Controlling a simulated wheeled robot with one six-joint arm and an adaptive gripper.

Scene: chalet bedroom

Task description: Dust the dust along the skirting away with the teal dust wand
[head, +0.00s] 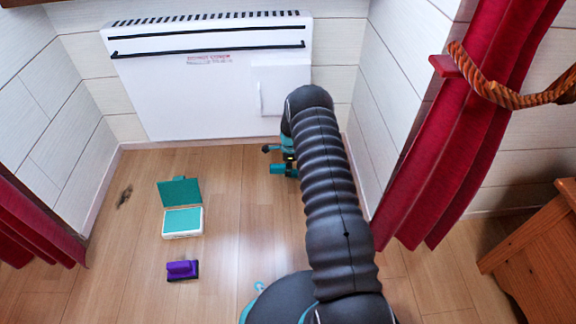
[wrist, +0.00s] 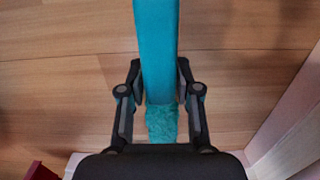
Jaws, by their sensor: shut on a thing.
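The teal dust wand (wrist: 156,45) runs between the fingers of my gripper (wrist: 158,88) in the wrist view. My gripper is shut on it, and its fluffy teal end (wrist: 162,122) shows near the palm. In the head view my arm hides most of my gripper; a teal piece (head: 283,169) shows low by the heater, near the right corner. A dark smudge (head: 124,196) lies on the floor near the left skirting (head: 101,190); I cannot tell whether it is dust. The right skirting (wrist: 292,138) shows pale in the wrist view, with no clear dust on it.
A white heater (head: 190,100) hangs on the back wall. An open white and teal case (head: 182,221) and a purple block-like thing (head: 182,270) lie on the floor. Red curtains (head: 440,160) hang at both sides. A wooden piece of furniture (head: 535,245) stands right.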

